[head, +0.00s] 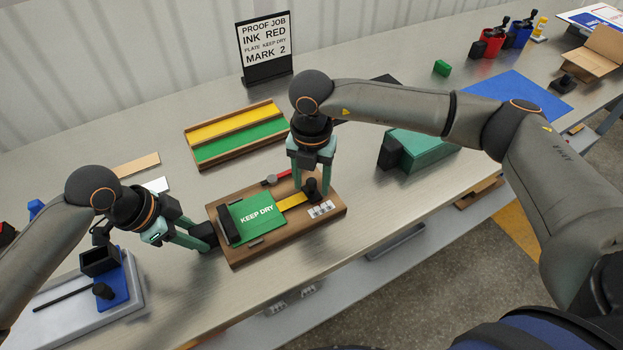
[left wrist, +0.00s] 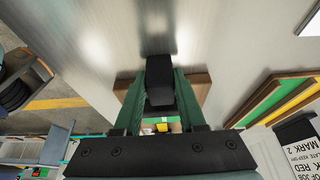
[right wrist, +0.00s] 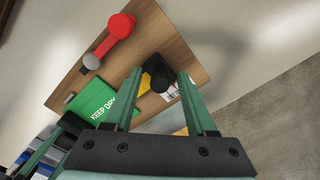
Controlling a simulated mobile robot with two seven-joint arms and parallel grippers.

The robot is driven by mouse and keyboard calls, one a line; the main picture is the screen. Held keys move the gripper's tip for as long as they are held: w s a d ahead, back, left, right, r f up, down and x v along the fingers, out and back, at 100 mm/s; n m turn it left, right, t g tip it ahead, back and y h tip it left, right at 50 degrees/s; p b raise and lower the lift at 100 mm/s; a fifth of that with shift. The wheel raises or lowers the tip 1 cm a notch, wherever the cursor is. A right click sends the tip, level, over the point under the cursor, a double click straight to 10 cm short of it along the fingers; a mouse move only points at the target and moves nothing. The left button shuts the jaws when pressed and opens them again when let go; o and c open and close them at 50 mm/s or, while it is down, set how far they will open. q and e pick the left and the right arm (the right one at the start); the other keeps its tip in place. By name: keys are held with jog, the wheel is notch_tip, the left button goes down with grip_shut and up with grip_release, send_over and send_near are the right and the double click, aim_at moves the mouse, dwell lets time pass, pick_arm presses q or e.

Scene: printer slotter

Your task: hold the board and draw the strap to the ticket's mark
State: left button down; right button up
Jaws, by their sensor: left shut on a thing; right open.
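The wooden board (head: 245,255) lies on the bench with a green KEEP DRY plate (head: 256,213) on it. A yellow strap (head: 292,201) runs right from the plate to a black knob (head: 314,188), beside a white mark scale (head: 321,209). The ticket (head: 265,42) reads PROOF JOB, INK RED, PLATE KEEP DRY, MARK 2. My left gripper (head: 205,239) is shut on the board's black handle (left wrist: 160,88) at its left end. My right gripper (head: 309,186) is open around the black knob, which also shows between its fingers in the right wrist view (right wrist: 158,76); contact is unclear.
A red-headed tool (right wrist: 120,27) lies at the board's far edge. A tray with yellow and green strips (head: 232,133) is behind it. A green block-like holder (head: 425,150) stands to the right. A grey pad with a blue stand (head: 115,290) is at the left front.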

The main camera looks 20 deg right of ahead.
aim_at(312, 181)
jog(key=shift+r, duration=0.1)
notch_tip(312, 181, up, 12)
dwell(0.4)
pick_arm(q)
jog(key=shift+c, duration=2)
grip_release()
